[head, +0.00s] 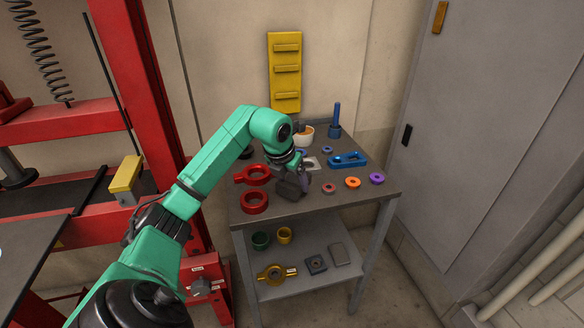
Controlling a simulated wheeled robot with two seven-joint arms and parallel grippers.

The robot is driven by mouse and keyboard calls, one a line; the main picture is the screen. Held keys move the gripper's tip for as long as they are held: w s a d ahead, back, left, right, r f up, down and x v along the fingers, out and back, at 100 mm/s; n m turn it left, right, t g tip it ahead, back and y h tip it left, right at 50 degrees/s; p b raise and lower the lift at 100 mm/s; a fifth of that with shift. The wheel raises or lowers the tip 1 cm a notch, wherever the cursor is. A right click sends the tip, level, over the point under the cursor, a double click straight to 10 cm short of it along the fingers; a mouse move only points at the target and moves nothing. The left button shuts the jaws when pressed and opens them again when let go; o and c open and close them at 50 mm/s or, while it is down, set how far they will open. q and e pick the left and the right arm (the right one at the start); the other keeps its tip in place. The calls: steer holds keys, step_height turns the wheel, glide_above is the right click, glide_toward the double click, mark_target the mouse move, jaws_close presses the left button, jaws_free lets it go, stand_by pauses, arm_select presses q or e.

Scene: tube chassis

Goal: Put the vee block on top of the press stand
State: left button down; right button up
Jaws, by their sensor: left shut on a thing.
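My left gripper (301,181) reaches over the grey work table from the left and is shut on a dark grey block (288,190), which looks like the vee block. The gripper and wrist partly cover it, and its groove cannot be made out. I cannot tell whether it touches the table top. A red press frame (150,95), which I take to be the press stand, stands at the left with red crossbeams. A yellow-topped grey piece (125,174) sits on its lower beam. My right gripper is not in view.
The work table (346,203) holds red ring parts (254,202), a blue slotted part (348,160), a blue post (335,122), a white bowl (304,135) and small coloured rings (376,178). Its lower shelf (300,286) holds several parts. A grey cabinet (480,120) stands right.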

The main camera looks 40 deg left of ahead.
arm_select(q)
steer(key=shift+f, duration=0.65)
jaws_free()
steer(key=shift+f, duration=0.1)
steer(key=v, duration=1.2)
steer(key=shift+s, duration=0.1)
